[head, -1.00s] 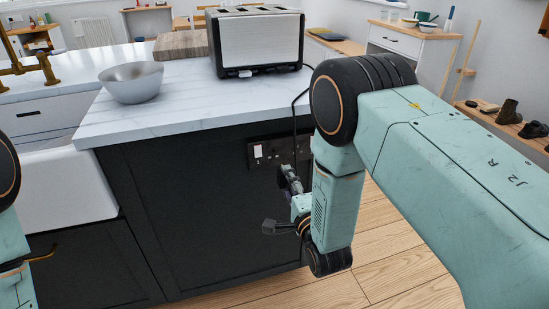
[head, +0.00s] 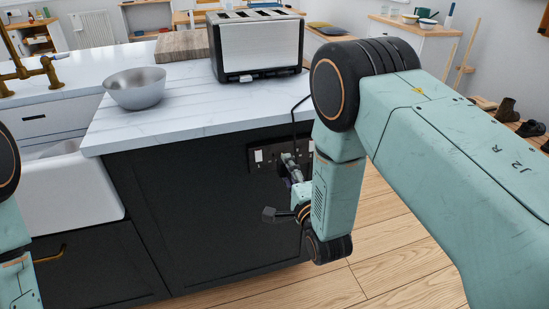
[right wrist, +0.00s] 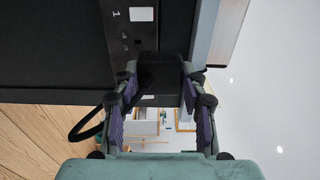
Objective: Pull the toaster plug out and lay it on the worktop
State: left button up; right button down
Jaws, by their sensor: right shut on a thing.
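The toaster (head: 257,48), silver and black, stands on the white worktop (head: 190,112). Its dark cord (head: 294,118) hangs over the worktop's edge towards the dark socket panel (head: 257,168) on the cabinet side. My right gripper (head: 288,162) is at this panel. In the right wrist view, its fingers (right wrist: 160,85) are shut on the black plug (right wrist: 165,68), and the cord loops out to the left. The panel (right wrist: 130,35) lies just beyond the plug. I cannot tell whether the plug is seated in it. My left gripper is out of view.
A metal bowl (head: 136,88) stands on the worktop left of the toaster, and a wooden board (head: 181,45) lies behind. The worktop's front middle is clear. A white sink (head: 75,190) is at the left. Wooden floor (head: 390,260) is open at the right.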

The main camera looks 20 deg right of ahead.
notch_tip(320, 180, up, 16)
jog(key=p, duration=1.3)
jog(key=shift+f, duration=0.15)
dwell(0.6)
jog(key=shift+f, duration=0.1)
